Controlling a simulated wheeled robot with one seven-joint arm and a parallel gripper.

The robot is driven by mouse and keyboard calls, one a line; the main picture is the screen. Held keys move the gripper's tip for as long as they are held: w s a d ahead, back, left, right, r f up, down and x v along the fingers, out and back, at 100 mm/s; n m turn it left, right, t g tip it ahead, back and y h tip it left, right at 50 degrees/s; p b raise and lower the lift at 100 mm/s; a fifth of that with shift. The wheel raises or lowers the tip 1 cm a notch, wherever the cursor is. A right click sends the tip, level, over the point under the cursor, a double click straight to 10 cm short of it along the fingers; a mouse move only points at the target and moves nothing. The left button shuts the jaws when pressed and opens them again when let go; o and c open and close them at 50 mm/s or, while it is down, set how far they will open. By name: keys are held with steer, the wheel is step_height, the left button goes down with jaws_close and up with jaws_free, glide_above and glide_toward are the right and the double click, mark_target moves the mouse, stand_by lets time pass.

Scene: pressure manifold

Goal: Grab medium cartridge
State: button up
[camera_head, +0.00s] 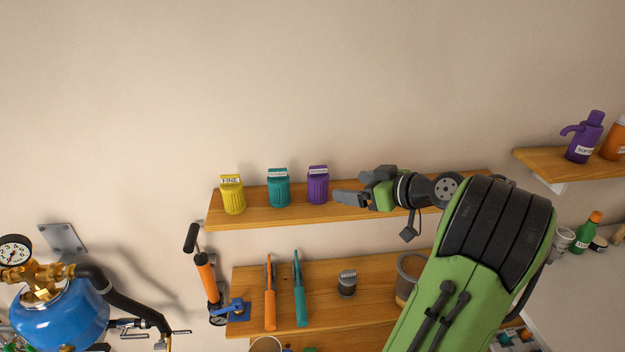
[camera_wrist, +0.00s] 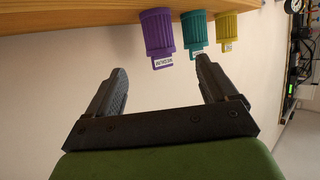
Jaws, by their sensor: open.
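Three ribbed cartridges stand in a row on the upper wooden shelf: yellow (camera_head: 233,199) at left, labelled FINE, teal (camera_head: 279,190) in the middle, and purple (camera_head: 318,188) at right. The teal and purple labels are too small to read surely. My gripper (camera_head: 346,187) is open and empty, just right of the purple cartridge and pointing left along the shelf. In the wrist view, the purple cartridge (camera_wrist: 156,32) lies ahead between the open fingers (camera_wrist: 160,66). The teal cartridge (camera_wrist: 194,30) is beyond it, near one fingertip, and the yellow (camera_wrist: 225,30) is farthest.
The upper shelf (camera_head: 262,214) continues right beneath my arm. A lower shelf (camera_head: 318,267) holds orange and teal tools, a grey jar (camera_head: 347,284) and a brown cup. A blue tank (camera_head: 58,325) with a gauge is at left. The wall above the cartridges is clear.

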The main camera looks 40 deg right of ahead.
mark_target(327, 183)
steer(key=x, duration=0.6)
steer(key=shift+w+d+f, duration=0.15)
steer(key=shift+w, duration=0.2)
steer(key=p+x, duration=0.2)
steer(key=x, duration=0.3)
steer(key=shift+w, duration=0.25)
steer(key=shift+s+a, duration=0.2)
steer(key=shift+c, duration=1.1)
steer(key=c, duration=0.9)
